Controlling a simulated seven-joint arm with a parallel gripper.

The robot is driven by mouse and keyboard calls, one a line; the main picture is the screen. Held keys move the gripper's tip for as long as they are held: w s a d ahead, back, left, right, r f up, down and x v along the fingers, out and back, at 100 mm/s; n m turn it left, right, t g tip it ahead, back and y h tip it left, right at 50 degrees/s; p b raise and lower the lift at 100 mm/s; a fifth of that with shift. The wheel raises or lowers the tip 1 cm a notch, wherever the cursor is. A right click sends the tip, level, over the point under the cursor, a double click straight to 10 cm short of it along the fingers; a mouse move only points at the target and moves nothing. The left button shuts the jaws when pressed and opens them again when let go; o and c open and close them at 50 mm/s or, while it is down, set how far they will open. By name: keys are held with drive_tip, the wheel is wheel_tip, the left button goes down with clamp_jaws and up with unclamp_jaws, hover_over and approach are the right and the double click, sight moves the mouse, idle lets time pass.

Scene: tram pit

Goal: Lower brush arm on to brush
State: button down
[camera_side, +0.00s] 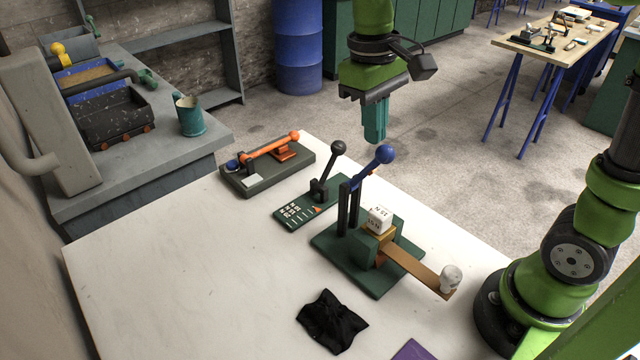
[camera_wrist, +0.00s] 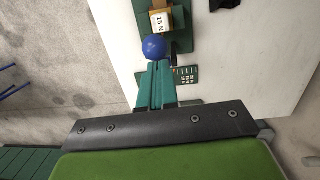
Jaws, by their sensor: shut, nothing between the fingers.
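A blue-knobbed arm (camera_side: 385,154) stands tilted up on black posts on a green base (camera_side: 336,255); I take it for the brush arm. Its blue ball also shows in the wrist view (camera_wrist: 154,47). Beside the posts, a white block marked 15 N (camera_side: 380,219) sits on a brass-coloured block (camera_side: 377,236), which may be the brush; the white block shows in the wrist view too (camera_wrist: 160,21). My gripper (camera_side: 375,138) is shut and empty, pointing down above and behind the blue ball. In the wrist view its teal fingertips (camera_wrist: 157,66) lie just short of the ball, apparently apart from it.
A black-knobbed lever (camera_side: 337,148) on a marked green plate stands left of the arm. An orange lever (camera_side: 269,146) on a dark base is farther left. A brown strip (camera_side: 412,272) with a pale knob (camera_side: 451,277) sticks out right. A black cloth (camera_side: 333,321) lies in front.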

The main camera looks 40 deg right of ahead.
drive_tip(key=shift+s+f+t, duration=0.25)
drive_tip(key=shift+s+t, duration=0.25)
drive_tip(key=shift+s, duration=0.2)
drive_tip(key=shift+s+f+t, duration=0.25)
drive_tip(key=shift+s+t, duration=0.25)
drive_tip(key=shift+s, duration=0.2)
drive_tip(key=s+f+t, duration=0.1)
drive_tip(key=s+f, duration=0.7)
drive_tip(key=f, duration=0.2)
drive_tip(key=shift+s+f, duration=0.15)
drive_tip(key=shift+f, duration=0.1)
drive_tip(key=shift+f, duration=0.1)
drive_tip(key=s+a+r, duration=0.1)
drive_tip(key=s+r, duration=0.7)
drive_tip(key=r, duration=0.2)
drive_tip(key=shift+s+a, duration=0.15)
drive_tip(key=shift+s, duration=0.1)
